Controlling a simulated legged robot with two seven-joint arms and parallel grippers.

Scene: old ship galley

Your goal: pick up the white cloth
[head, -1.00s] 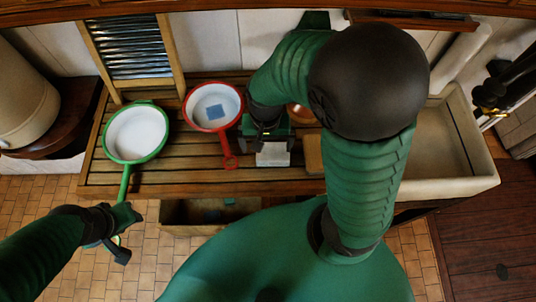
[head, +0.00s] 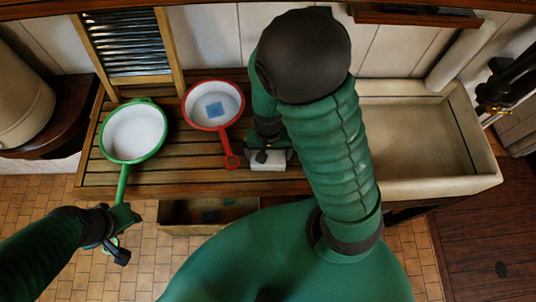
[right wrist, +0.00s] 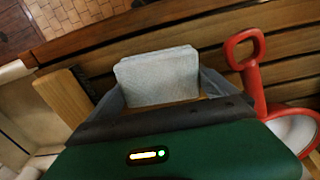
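The white cloth (head: 268,161) looks like a small folded block at the front part of the slatted wooden bench, right of the red pan's handle. In the right wrist view the cloth (right wrist: 157,76) is between the two fingers of my right gripper (right wrist: 162,88), one along each side. The fingers look spread; whether they touch the cloth is unclear. In the head view my right gripper (head: 266,152) is over the cloth and hides its back part.
A stone sink (head: 420,190) is right; an open drawer (head: 180,229) juts below.

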